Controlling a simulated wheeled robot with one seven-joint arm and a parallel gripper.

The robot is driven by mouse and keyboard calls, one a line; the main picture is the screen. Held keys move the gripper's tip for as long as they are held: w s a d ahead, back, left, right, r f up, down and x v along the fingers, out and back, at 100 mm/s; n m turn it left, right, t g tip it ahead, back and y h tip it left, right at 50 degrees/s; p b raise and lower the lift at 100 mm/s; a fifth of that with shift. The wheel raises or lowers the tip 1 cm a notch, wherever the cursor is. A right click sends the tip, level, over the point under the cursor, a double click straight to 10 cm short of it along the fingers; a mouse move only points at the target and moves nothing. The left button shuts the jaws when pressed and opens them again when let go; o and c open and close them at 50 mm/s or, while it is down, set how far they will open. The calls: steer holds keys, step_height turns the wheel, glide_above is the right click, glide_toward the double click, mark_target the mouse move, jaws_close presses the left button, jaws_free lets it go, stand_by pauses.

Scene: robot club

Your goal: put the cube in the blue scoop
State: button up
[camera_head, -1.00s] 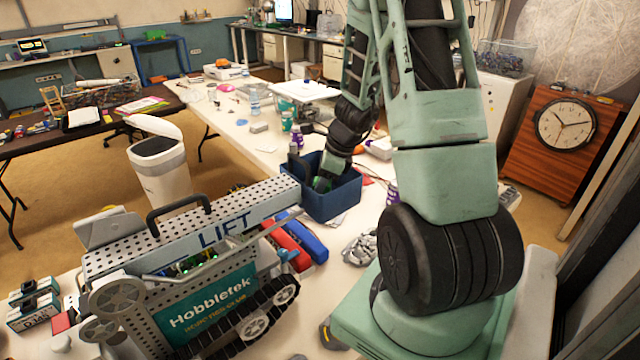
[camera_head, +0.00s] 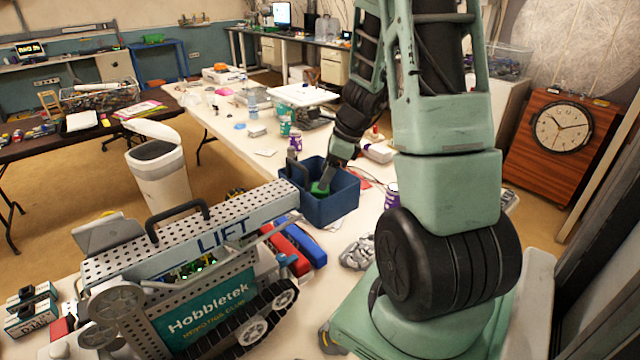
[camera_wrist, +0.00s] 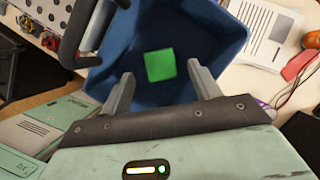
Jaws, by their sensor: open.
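The green cube (camera_wrist: 160,66) shows in the wrist view against the blue inside of the blue scoop (camera_wrist: 221,36). It lies ahead of my open gripper (camera_wrist: 158,88), apart from both fingers. In the head view the blue scoop (camera_head: 335,209) stands on the white table beyond the lift robot. My gripper (camera_head: 326,183) reaches down into its opening, and a bright green patch, the cube (camera_head: 318,190), shows by the fingertips. The scoop's dark handle (camera_wrist: 97,28) is at upper left in the wrist view.
The tracked Hobbletek lift robot (camera_head: 210,300) stands left of the scoop, close to it. Red and blue parts (camera_head: 308,246) lie in front of the scoop. A purple can (camera_head: 391,196) stands to its right. The table behind has scattered items and some free room.

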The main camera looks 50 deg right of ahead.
steer(key=v, duration=0.6)
steer(key=shift+r, duration=0.25)
steer(key=shift+s, duration=0.2)
